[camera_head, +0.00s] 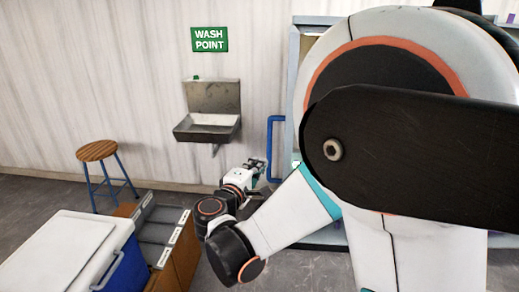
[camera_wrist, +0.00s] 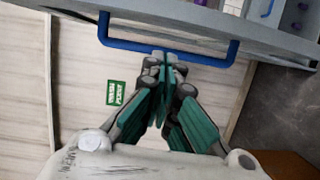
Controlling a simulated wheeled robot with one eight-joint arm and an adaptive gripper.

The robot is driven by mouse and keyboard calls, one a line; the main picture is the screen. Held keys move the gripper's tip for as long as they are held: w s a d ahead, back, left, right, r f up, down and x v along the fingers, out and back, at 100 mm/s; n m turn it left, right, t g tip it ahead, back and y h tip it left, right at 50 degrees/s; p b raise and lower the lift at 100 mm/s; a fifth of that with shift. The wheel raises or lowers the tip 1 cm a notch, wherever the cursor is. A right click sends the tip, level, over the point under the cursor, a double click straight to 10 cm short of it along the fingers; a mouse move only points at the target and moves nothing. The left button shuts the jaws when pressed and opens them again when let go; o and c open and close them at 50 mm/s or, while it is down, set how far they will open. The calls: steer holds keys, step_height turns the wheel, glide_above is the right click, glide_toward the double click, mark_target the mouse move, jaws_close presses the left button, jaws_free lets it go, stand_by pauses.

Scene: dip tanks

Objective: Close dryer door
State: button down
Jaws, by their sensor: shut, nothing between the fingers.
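The dryer's blue door handle (camera_head: 269,150) is an upright bar on the left edge of a pale blue-grey frame (camera_head: 296,85). My arm hides most of the dryer behind it. My gripper (camera_head: 257,165) is just left of the handle's lower part. In the wrist view the handle (camera_wrist: 125,45) spans the grey door edge (camera_wrist: 215,18) at the top. The shut fingertips of my gripper (camera_wrist: 165,58) overlap the bar's middle in the picture, with nothing between them. I cannot tell whether they touch it. How far the door stands open is unclear.
A metal sink (camera_head: 207,125) hangs on the wall under a green wash point sign (camera_head: 209,39). A wooden stool (camera_head: 97,152), a blue cool box (camera_head: 118,265) and a brown divided crate (camera_head: 178,255) stand at left. Purple items (camera_wrist: 267,9) show beyond the door edge.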

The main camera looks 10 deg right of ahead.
steer(key=d+b+x, duration=0.1)
steer(key=b+x, duration=0.2)
steer(key=x, duration=0.6)
steer(key=shift+s+d+f+n+t, duration=0.15)
steer(key=shift+s+f+n+t, duration=0.1)
steer(key=shift+n+t, duration=0.15)
steer(key=shift+d, duration=0.1)
